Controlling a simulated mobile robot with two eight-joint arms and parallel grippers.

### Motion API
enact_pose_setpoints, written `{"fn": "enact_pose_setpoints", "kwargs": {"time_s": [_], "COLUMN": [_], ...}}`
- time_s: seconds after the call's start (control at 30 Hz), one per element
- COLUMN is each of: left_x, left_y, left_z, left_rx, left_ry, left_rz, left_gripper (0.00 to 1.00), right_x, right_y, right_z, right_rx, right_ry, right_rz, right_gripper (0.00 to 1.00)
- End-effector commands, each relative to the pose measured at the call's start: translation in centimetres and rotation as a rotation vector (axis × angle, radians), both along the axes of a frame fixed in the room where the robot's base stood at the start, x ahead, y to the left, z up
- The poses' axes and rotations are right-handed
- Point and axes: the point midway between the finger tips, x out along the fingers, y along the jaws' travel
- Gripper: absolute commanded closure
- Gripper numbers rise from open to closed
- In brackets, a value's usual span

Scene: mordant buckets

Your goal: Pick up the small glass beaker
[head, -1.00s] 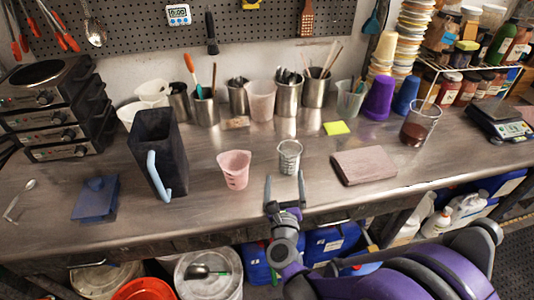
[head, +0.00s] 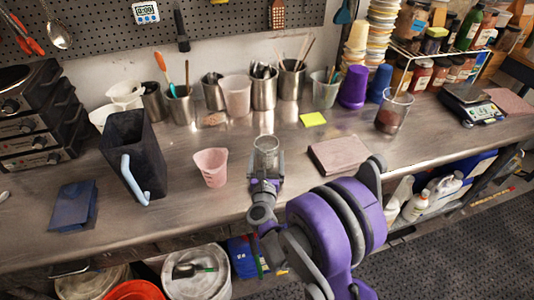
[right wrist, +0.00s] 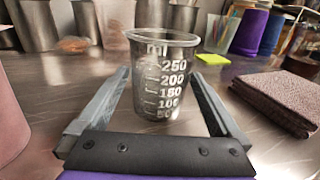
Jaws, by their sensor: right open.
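The small glass beaker (head: 266,150) stands upright on the steel bench, at the middle of the head view. It is clear, with white volume marks, and it also shows in the right wrist view (right wrist: 162,85). My right gripper (right wrist: 160,95) is open, with one finger on each side of the beaker's lower part. A gap shows between the beaker and each finger. In the head view the right gripper (head: 265,165) partly hides the beaker's base. My left gripper is not in view.
A pink measuring cup (head: 211,167) stands left of the beaker. A black pitcher (head: 130,155) stands farther left. Behind, steel pots of utensils (head: 263,92) and a yellow note (head: 313,119) line the bench (head: 260,222).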

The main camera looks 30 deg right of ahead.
Motion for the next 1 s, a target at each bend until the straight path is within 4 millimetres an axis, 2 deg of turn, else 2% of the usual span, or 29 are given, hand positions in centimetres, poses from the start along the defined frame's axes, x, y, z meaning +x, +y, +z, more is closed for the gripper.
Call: {"fn": "enact_pose_setpoints", "kwargs": {"time_s": [0.13, 0.4, 0.9, 0.93, 1.0], "left_x": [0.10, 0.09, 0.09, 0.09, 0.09], "left_y": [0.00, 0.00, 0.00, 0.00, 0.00], "left_z": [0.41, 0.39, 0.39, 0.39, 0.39], "left_rx": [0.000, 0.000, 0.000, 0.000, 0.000], "left_ry": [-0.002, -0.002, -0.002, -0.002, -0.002], "left_rz": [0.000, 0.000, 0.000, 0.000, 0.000], "left_gripper": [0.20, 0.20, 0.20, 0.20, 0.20], "right_x": [1.39, 1.60, 1.59, 1.59, 1.58], "right_y": [-0.94, -1.03, -1.01, -1.01, -1.02], "right_z": [0.17, 0.08, 0.09, 0.09, 0.11], "right_rx": [-0.002, -0.001, -0.001, -0.001, -0.002], "right_ry": [0.000, 0.000, 0.001, 0.001, 0.000], "right_rz": [-0.002, 0.000, 0.000, 0.000, 0.000], "right_gripper": [0.00, 0.00, 0.90, 0.94, 0.94]}}
